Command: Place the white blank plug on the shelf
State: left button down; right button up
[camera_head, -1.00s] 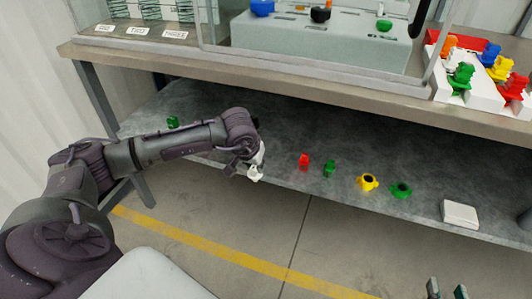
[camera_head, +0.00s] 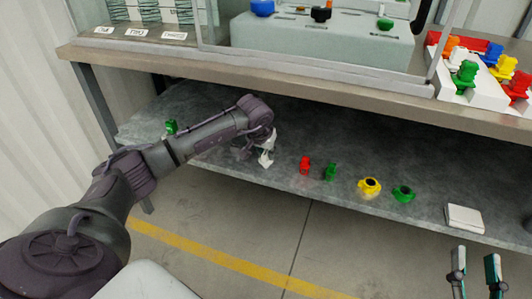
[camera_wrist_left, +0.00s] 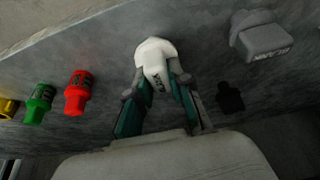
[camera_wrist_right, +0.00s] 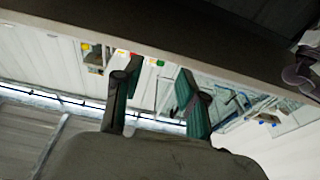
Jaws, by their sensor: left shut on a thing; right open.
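The white blank plug (camera_wrist_left: 155,57) is between the fingertips of my left gripper (camera_wrist_left: 160,85), which is shut on it. In the head view the plug (camera_head: 265,160) shows at the end of my left arm, over the grey lower shelf (camera_head: 230,166) near its front edge, left of the red plug. I cannot tell whether it touches the shelf. My right gripper (camera_head: 476,272) is open and empty at the lower right, in front of the shelf; its spread fingers also show in the right wrist view (camera_wrist_right: 152,85).
On the shelf are a red plug (camera_head: 305,165), a green plug (camera_head: 330,172), a yellow part (camera_head: 369,187), a green part (camera_head: 403,193) and a white block (camera_head: 464,218). A grey block (camera_wrist_left: 262,38) lies near my left gripper. The wooden tabletop (camera_head: 300,83) overhangs the shelf.

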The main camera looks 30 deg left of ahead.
pick_arm(q)
jog(key=c, duration=1.5)
grip_release()
jog(key=shift+f, duration=0.1)
jog(key=o, duration=0.4)
jog(key=shift+o, duration=0.2)
